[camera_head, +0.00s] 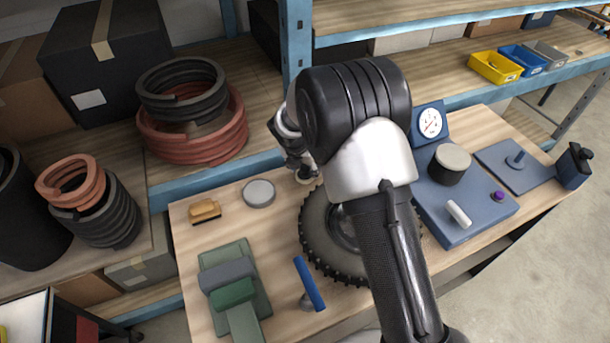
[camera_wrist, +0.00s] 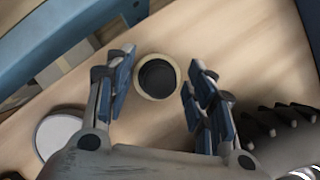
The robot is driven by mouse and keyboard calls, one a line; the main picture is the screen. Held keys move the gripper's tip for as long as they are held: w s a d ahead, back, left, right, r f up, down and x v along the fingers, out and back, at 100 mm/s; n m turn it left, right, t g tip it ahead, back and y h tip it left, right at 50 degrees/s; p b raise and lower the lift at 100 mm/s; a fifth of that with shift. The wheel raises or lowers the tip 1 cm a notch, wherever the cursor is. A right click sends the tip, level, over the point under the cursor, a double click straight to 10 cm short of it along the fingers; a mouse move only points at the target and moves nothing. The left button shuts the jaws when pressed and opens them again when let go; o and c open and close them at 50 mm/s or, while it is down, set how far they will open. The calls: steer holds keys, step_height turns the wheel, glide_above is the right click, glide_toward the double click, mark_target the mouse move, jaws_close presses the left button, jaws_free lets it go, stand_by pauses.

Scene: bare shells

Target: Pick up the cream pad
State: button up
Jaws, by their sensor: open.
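A round cream piece with a dark, round centre, which seems to be the cream pad (camera_wrist: 142,90), lies on the wooden bench in the wrist view. My gripper (camera_wrist: 158,70) is open, with one finger on each side of it and a gap to both. I cannot tell the height of the fingertips over the bench. In the head view a small cream patch of the pad (camera_head: 306,177) shows under my gripper (camera_head: 298,160), left of the tyre. My arm hides part of that area.
A grey disc (camera_head: 258,193) lies left of the gripper, with an orange block (camera_head: 205,211) beyond it. The knobbly tyre (camera_head: 315,228) is close on the right. A blue shelf post (camera_head: 297,40) rises behind. A blue base (camera_head: 480,222) with a gauge (camera_head: 430,123) stands farther right.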

steer(key=shift+c, duration=0.2)
steer(key=shift+f, duration=0.1)
jaws_close()
stand_by(0.4)
step_height(320, 180, up, 20)
steer(key=p, duration=0.5)
steer(key=c, duration=0.7)
jaws_free()
steer(key=c, duration=0.3)
